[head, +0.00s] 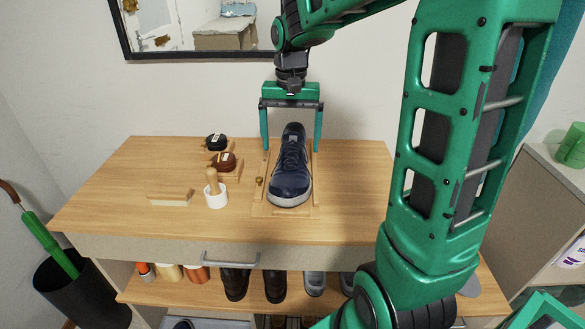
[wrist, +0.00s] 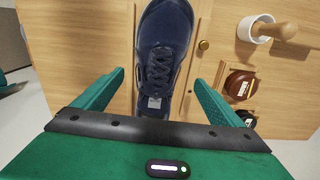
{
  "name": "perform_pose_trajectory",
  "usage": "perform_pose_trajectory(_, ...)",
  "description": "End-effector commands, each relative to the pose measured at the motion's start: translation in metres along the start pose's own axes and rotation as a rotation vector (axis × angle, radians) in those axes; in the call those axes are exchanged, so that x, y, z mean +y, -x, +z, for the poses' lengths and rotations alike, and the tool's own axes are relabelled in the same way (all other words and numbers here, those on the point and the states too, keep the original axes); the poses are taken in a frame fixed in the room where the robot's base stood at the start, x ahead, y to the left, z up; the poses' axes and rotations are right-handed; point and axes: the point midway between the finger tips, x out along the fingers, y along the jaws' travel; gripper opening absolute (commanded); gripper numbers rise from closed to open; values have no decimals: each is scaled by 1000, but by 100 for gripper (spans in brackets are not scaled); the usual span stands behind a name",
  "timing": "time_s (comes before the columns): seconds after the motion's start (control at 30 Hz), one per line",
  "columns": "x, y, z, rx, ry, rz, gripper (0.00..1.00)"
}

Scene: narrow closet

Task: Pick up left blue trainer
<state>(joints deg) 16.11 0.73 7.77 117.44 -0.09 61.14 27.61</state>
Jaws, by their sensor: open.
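A dark blue trainer (head: 290,170) with a pale sole stands on a wooden board (head: 262,211) on top of the cabinet. Its toe faces the front edge of the cabinet. In the wrist view the trainer (wrist: 165,55) runs up from between the fingers, laces showing, its heel end hidden behind the gripper body. My gripper (head: 291,145) is open over the heel end, one finger on each side of the trainer. In the wrist view the fingers of my gripper (wrist: 160,95) stand apart from the trainer with gaps on both sides. Only one blue trainer shows on the top.
Left of the board are a white mortar with a pestle (head: 216,195), a brown round tin (head: 223,162), a black round tin (head: 215,142) and a wooden brush (head: 170,198). Several shoes (head: 275,285) stand on the shelf below. The cabinet top is clear at far left.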

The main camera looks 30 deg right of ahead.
Motion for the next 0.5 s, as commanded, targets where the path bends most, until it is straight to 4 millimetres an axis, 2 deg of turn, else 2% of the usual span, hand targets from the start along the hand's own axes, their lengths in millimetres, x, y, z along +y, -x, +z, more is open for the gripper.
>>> perform_pose_trajectory(0.23,2,-17,0,-1,-1,1,91)
perform_pose_trajectory(0.5,6,-53,-1,-2,0,1,91)
